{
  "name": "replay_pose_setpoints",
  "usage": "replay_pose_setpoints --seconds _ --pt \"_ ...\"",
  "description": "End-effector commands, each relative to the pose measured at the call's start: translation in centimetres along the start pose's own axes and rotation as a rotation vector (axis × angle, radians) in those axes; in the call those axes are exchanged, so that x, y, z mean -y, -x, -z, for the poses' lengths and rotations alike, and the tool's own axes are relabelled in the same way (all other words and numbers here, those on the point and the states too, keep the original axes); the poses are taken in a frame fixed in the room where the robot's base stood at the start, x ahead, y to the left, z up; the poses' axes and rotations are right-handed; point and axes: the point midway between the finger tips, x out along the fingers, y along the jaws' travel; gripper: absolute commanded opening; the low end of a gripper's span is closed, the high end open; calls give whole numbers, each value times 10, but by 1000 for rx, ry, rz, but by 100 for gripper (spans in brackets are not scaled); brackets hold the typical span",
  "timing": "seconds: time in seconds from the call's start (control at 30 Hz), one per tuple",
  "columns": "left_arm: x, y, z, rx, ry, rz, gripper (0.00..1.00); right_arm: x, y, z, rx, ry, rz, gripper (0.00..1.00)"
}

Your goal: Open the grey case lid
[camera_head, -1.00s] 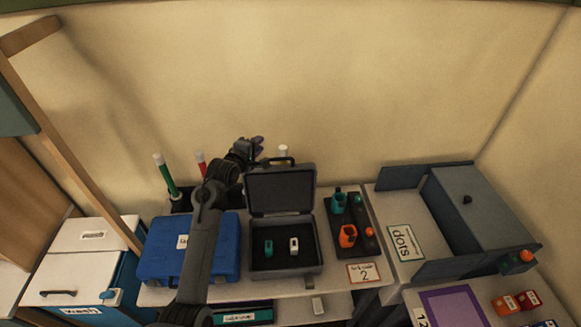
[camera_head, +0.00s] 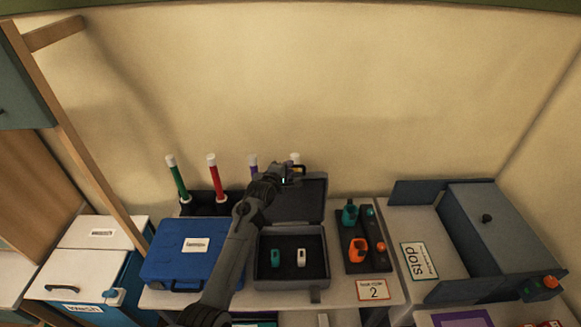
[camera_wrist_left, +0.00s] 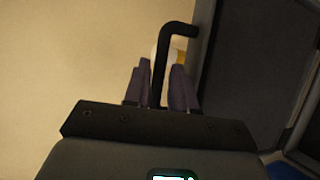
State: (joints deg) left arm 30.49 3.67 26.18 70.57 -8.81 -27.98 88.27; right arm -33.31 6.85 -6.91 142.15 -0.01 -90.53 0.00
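The grey case (camera_head: 316,284) stands open on the table, with a teal item (camera_head: 275,257) and a white item (camera_head: 301,257) in its dark inside. Its lid (camera_head: 312,203) stands raised at the back. My left gripper (camera_head: 293,173) is at the lid's top edge and hides part of the dark handle. In the left wrist view the two purple fingers (camera_wrist_left: 161,85) stand on either side of the handle (camera_wrist_left: 162,60). I cannot tell whether both press on it. The lid (camera_wrist_left: 245,75) is at the right there. My right gripper is not in view.
A closed blue case (camera_head: 178,262) stands left of the grey case, partly behind my left arm. Coloured tubes (camera_head: 213,174) stand behind. A dark tray (camera_head: 350,237) with teal and orange pieces is on the right, beside a grey box (camera_head: 490,235).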

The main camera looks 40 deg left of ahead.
Motion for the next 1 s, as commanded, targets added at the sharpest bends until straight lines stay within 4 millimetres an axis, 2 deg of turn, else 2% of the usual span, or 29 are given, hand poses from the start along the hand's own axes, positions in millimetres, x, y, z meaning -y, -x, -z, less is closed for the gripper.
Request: replay_pose_setpoints --seconds 0.1,0.3,0.67,0.7,0.87,1.0 --pt "0 -11 0 0 0 1 25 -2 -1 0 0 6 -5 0" --pt "0 -21 1 -1 1 0 25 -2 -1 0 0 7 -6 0" --pt "0 -24 0 -1 1 -1 25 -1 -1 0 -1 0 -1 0" --pt "0 -24 0 -1 1 -1 24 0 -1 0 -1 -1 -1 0" --pt "0 -24 0 -1 1 -1 0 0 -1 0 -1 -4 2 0" --pt "0 -24 0 0 1 0 0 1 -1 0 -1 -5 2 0"
